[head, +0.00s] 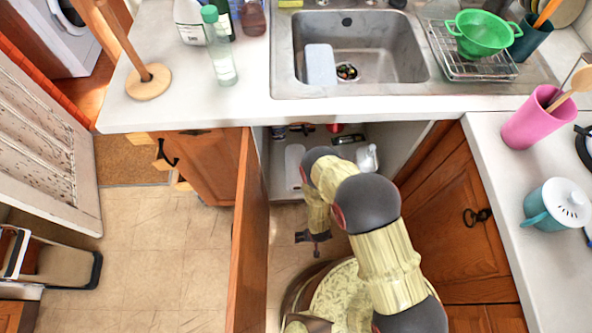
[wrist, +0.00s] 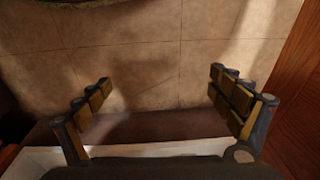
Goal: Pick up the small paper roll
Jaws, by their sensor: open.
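I cannot make out a small paper roll for certain in either view. A wooden roll stand (head: 148,82) on the counter at the upper left shows a bare post and base. In the open cupboard under the sink lie a pale, rounded upright thing (head: 294,165) and a white bottle-like thing (head: 367,158); what they are is unclear. My gripper (head: 316,243) hangs in front of the cupboard opening, small and partly dark. In the wrist view my gripper (wrist: 160,80) has its two fingers wide apart, with only tiled floor and a cupboard edge between and beyond them.
The open wooden cupboard door (head: 250,230) stands close on the left of my arm. A shut wooden door (head: 440,215) is on the right. The counter edge (head: 200,120) overhangs the cupboard. Bare tiled floor (head: 150,250) lies left of the open door.

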